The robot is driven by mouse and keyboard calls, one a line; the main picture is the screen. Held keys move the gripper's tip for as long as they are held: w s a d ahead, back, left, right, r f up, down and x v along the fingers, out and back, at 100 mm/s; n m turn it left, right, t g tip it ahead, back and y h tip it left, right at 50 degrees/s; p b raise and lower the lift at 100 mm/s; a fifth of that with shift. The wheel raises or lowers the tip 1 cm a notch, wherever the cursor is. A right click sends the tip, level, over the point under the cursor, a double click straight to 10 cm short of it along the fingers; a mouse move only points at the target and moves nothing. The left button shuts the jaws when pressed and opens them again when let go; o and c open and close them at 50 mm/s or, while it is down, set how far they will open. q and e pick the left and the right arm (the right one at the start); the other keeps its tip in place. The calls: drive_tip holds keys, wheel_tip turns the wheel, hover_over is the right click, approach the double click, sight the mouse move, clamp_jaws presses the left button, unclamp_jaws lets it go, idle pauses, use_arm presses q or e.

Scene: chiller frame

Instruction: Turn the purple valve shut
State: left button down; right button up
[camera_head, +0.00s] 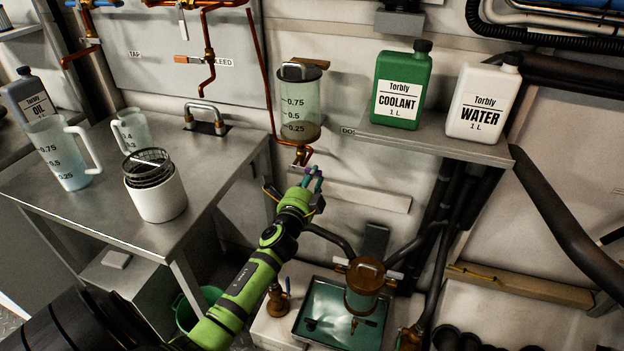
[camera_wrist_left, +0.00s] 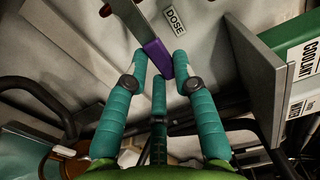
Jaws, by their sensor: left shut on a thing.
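The purple valve's handle shows in the left wrist view (camera_wrist_left: 157,57) as a flat lever with a purple end and a grey upper part. It sits below the clear dosing vessel (camera_head: 301,105) on the wall; in the head view the handle is small and mostly hidden by my fingers. My left gripper (camera_head: 313,178) reaches up to it, and in the left wrist view its teal fingers (camera_wrist_left: 160,65) are closed around the purple end. My right gripper is in neither view.
A shelf (camera_head: 430,143) with a green coolant bottle (camera_head: 402,85) and a white water bottle (camera_head: 484,100) juts out right of the vessel. A metal bench (camera_head: 95,215) with jugs stands left. A tray (camera_head: 308,325) with a copper-topped canister (camera_head: 362,287) lies below.

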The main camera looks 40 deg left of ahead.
use_arm(q)
drive_tip(key=c, duration=1)
unclamp_jaws()
drive_tip(key=shift+f, duration=0.25)
drive_tip(key=v, duration=1.2)
drive_tip(key=shift+r, duration=0.1)
